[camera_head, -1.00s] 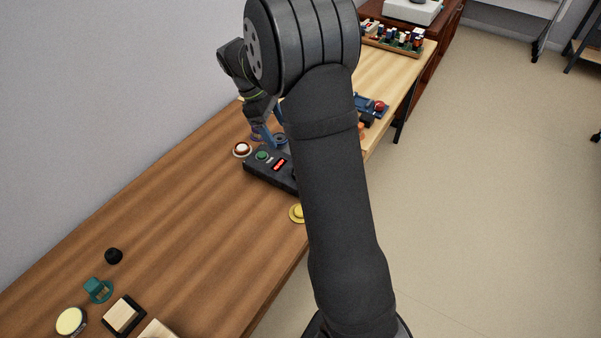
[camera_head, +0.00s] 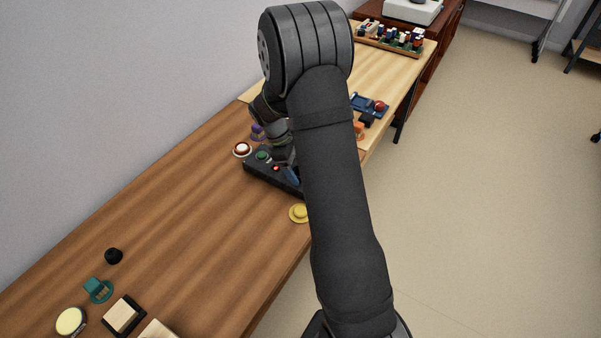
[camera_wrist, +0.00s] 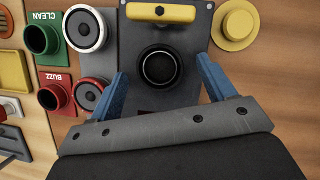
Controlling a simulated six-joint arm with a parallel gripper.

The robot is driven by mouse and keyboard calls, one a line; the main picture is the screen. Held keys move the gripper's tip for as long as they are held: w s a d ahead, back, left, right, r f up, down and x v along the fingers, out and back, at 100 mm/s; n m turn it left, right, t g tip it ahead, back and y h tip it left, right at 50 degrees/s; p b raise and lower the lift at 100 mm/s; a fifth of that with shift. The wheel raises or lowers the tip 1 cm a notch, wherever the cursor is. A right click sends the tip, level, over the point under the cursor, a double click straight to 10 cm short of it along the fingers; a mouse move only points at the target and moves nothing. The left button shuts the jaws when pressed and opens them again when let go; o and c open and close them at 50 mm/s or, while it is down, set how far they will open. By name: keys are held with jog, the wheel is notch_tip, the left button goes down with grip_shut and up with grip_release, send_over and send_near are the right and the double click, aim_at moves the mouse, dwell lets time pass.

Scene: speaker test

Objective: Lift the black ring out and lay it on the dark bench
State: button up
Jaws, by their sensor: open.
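In the wrist view the black ring (camera_wrist: 159,67) sits on a dark grey plate (camera_wrist: 145,97), with its dark round centre facing me. My gripper (camera_wrist: 161,69) has two blue fingers spread wide, one on each side of the ring, with gaps to it. In the head view my gripper (camera_head: 290,172) is over a dark panel (camera_head: 256,176), and my arm hides much of it; the ring cannot be made out there. A dark reddish-brown bench (camera_head: 432,73) stands at the far end, beyond a light wood bench (camera_head: 385,72).
A brown wooden bench (camera_head: 180,215) lies in front, with a yellow round knob (camera_head: 299,213) and a white-topped button (camera_head: 242,149) near the panel. A tray of parts (camera_head: 388,46) stands at the back.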

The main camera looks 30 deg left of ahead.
jog(key=shift+f, duration=0.15)
jog(key=c, duration=1)
notch_tip(320, 180, up, 5)
jog(key=shift+w+d+f, duration=0.1)
jog(key=shift+d+f, duration=0.05)
jog(key=shift+f, duration=0.05)
jog(key=w+d+r, duration=0.2)
jog(key=d+r, duration=0.4)
jog(key=d, duration=0.5)
jog(key=shift+r, duration=0.2)
